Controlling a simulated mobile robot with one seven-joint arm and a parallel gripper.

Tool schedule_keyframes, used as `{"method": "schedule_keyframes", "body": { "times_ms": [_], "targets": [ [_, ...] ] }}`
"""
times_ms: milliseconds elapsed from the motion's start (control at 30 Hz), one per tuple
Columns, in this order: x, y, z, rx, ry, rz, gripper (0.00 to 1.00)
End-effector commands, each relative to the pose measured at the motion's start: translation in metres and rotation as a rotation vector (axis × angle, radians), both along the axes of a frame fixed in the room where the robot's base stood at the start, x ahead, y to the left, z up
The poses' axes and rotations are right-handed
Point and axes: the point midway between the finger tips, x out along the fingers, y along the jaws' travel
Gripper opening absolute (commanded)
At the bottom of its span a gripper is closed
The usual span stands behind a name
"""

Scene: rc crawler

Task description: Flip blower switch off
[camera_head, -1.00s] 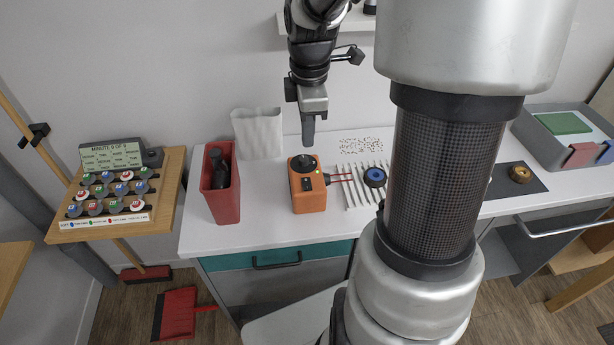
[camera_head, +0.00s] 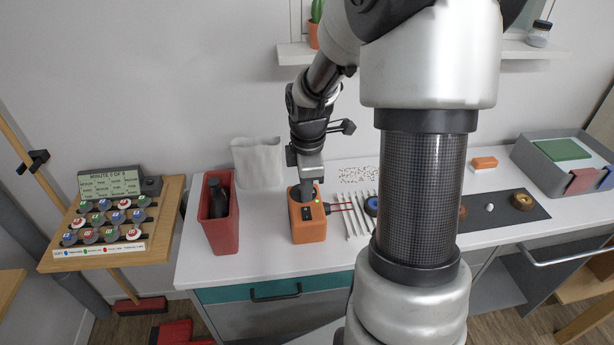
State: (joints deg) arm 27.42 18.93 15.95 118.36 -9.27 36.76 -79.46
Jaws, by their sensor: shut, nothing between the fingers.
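An orange box-shaped blower (camera_head: 309,229) stands on the white counter. Its top is dark, with a small green light at its right side and a dark switch-like patch on the upper front; the switch position is too small to tell. My gripper (camera_head: 307,195) points down onto the left part of the blower's top, shut and empty. Its tips overlap the dark top in the picture, and I cannot tell whether they touch it. The gripper hides part of the top.
A red bin (camera_head: 222,232) with a dark object inside stands left of the blower. A white ribbed rack (camera_head: 358,222) and a blue ring (camera_head: 371,206) are to the right, partly behind my arm. A white bag (camera_head: 257,160) stands behind. A wooden board with colored discs (camera_head: 110,252) is far left.

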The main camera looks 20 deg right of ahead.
Motion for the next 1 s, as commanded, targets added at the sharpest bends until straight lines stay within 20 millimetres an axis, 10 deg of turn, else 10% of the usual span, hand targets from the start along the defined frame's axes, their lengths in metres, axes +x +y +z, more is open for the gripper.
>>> {"method": "schedule_keyframes", "body": {
  "times_ms": [300, 1000],
  "targets": [
    [0.005, -0.001, -0.039, 0.0, 0.001, -0.001, 0.0],
    [0.007, -0.002, -0.05, 0.002, 0.006, -0.001, 0.0]
  ]
}}
